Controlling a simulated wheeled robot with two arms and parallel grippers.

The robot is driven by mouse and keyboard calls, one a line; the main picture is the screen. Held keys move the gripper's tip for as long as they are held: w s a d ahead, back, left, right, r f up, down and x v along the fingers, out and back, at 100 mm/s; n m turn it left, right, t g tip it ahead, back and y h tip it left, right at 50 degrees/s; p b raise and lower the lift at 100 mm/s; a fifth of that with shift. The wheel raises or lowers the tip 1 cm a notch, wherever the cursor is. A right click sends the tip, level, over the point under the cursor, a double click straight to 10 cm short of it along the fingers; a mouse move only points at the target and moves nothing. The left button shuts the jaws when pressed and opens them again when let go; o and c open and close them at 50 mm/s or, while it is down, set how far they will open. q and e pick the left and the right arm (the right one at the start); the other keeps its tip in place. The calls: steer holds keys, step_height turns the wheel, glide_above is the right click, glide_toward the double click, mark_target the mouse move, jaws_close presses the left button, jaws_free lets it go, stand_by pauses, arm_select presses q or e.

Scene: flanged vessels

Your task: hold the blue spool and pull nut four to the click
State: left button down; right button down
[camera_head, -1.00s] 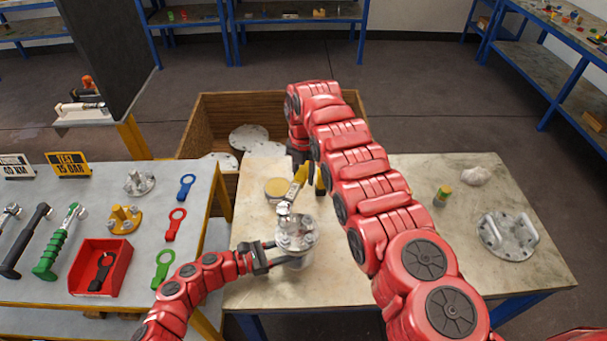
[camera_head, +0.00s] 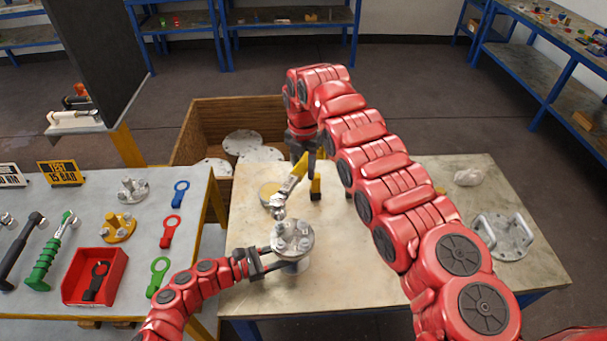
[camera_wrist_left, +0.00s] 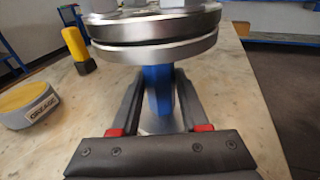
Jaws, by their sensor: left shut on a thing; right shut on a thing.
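The spool stands upright on the table; its silver flange with several nuts (camera_head: 292,238) shows in the head view. Its blue neck (camera_wrist_left: 158,92) shows in the left wrist view under two stacked flange discs. My left gripper (camera_head: 262,262) is shut around this neck, one finger on each side. My right gripper (camera_head: 303,150) is shut on a yellow-handled wrench (camera_head: 291,184), partly hidden by the arm. The wrench's silver head points toward me, just behind the flange's far left edge; contact with a nut cannot be told. No number shows on the nuts.
A grease tin (camera_wrist_left: 28,105) and a yellow-and-black object (camera_wrist_left: 76,48) stand behind the spool. A handled flange plate (camera_head: 505,236) lies at the table's right. A wooden crate (camera_head: 190,135) stands behind. The left bench holds a red bin (camera_head: 95,276). The table front is clear.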

arm_select(q)
steer(key=shift+c, duration=1.6)
jaws_free()
steer(key=shift+a, duration=0.1)
